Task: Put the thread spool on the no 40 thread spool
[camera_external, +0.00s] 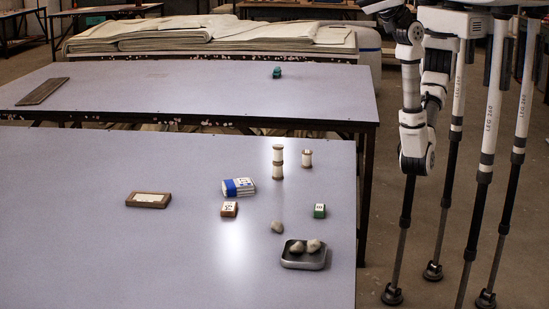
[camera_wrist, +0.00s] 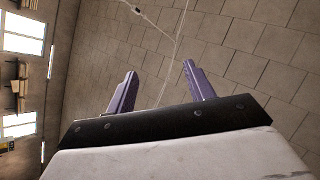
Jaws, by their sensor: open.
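Two white thread spools with brown ends stand as a stack near the right side of the near table, an upper spool (camera_external: 278,154) on a lower spool (camera_external: 278,172). A third spool (camera_external: 307,159) stands upright by itself just right of the stack, with a small dark mark on it. I cannot read which is number 40. My gripper (camera_wrist: 160,70) shows in the wrist view with its two purple fingers apart and nothing between them. It faces the tiled floor. In the external view my arm hangs right of the table, away from the spools.
On the near table (camera_external: 70,220) are a blue-and-white bundle (camera_external: 238,187), a brown-framed block (camera_external: 148,200), a small brown numbered block (camera_external: 229,209), a green block (camera_external: 319,211), a loose stone (camera_external: 277,227) and a dark tray (camera_external: 304,264) holding stones. The table's left front is clear.

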